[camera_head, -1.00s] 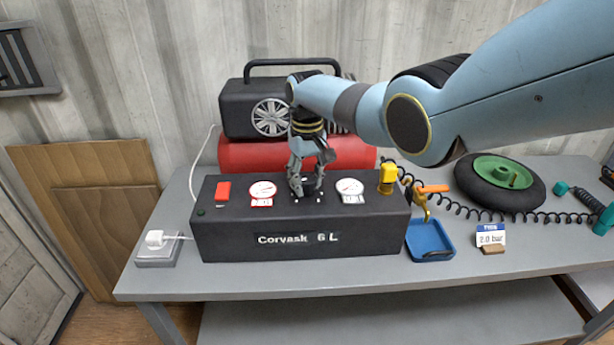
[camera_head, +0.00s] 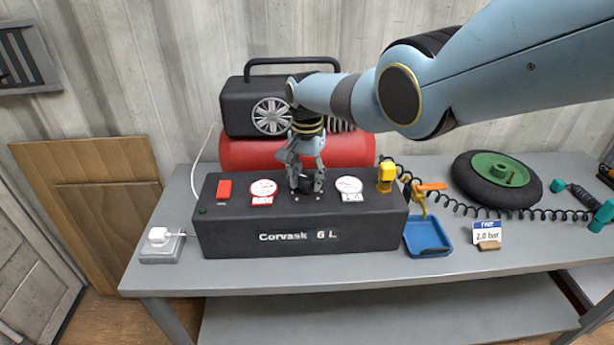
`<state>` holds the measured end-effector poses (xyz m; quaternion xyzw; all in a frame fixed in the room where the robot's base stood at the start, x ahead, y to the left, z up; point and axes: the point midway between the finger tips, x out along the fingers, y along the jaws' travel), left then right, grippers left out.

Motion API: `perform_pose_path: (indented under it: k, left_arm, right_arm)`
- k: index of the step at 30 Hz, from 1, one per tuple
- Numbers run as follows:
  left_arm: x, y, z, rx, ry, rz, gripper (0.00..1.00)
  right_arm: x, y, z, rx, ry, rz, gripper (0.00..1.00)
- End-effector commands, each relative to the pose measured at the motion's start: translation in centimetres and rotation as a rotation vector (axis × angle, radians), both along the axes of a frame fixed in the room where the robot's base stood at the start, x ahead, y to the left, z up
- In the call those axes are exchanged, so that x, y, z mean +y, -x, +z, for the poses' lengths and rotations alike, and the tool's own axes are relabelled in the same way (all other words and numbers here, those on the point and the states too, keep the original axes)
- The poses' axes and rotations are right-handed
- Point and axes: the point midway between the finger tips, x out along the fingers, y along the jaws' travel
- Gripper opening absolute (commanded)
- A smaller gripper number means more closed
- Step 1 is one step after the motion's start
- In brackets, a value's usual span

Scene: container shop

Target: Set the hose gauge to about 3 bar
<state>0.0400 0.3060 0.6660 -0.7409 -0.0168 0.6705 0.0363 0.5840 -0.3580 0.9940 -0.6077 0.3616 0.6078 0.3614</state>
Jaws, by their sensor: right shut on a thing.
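A black control box (camera_head: 225,240) marked "Corvask 6 L" stands on the grey bench. Its top carries a red-trimmed gauge (camera_head: 263,187) on the left and a white gauge (camera_head: 349,184) on the right; their needles are too small to read. My right gripper (camera_head: 306,188) reaches down between the two gauges. Its fingers are shut on a dark knob on the box top, mostly hidden by them. A yellow fitting (camera_head: 386,174) stands at the box's right end, with a black coiled hose (camera_head: 460,207) beside it. My left gripper is not in view.
A red switch (camera_head: 224,189) sits at the box's left end. The compressor's red tank (camera_head: 235,152) stands close behind. A blue tray (camera_head: 428,238), a "2.0 bar" card (camera_head: 487,232) and a green-hubbed wheel (camera_head: 490,178) are on the bench (camera_head: 330,275) to the right.

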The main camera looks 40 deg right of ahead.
Motion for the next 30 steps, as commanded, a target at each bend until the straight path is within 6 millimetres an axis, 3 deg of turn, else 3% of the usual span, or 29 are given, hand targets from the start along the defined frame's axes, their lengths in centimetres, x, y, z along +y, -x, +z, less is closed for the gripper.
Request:
perform_pose_path:
  k: [30]
  left_arm:
    - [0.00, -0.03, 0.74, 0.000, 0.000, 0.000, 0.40]
  right_arm:
    - [0.06, -0.02, 0.01, -0.001, -0.001, -0.898, 0.07]
